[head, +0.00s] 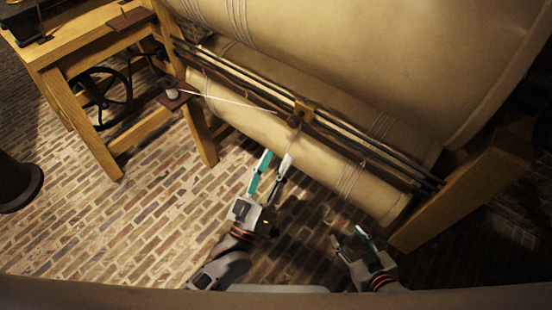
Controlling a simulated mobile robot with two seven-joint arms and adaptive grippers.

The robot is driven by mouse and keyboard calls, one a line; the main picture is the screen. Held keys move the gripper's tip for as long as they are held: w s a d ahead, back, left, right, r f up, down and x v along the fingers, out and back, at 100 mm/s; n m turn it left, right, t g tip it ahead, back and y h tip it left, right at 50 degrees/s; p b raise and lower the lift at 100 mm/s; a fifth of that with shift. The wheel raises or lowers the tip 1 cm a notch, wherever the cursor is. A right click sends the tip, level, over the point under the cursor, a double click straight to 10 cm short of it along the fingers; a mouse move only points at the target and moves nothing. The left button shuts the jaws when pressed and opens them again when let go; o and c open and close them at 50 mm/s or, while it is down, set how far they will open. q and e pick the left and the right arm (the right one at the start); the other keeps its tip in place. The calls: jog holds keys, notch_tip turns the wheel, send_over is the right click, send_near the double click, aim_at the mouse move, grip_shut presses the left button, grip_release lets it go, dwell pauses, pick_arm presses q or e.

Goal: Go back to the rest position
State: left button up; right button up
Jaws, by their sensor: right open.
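My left gripper (277,157) is in the middle of the head view, in front of the lower tan roll (250,125). Its two fingers stand apart with a gap between them, and I see nothing held there. I cannot tell whether the fingertips touch the roll. My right gripper (350,236) is lower and to the right, over the brick floor. It is open and empty.
A large tan cylinder (370,40) and wooden frame (470,190) fill the upper right. Dark rails with a brass block (304,110) cross between the rolls. A wooden table (85,35) stands left. Brick floor (130,220) lies open at lower left.

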pick_arm(q)
jog(key=shift+f, duration=0.1)
jog(key=s+a+f+m+g+y, duration=0.2)
jog(key=s+a+f, duration=0.4)
jog(key=a+f, duration=0.3)
jog(key=s+a+f+m+g+y, duration=0.3)
jog(key=s+a+f+g+y, duration=0.1)
jog(key=s+a+f+g, duration=0.3)
jog(key=a+f, duration=0.2)
jog(key=a, duration=0.1)
jog(key=shift+a+p, duration=0.2)
jog(key=shift+p, duration=0.15)
dwell(1.1)
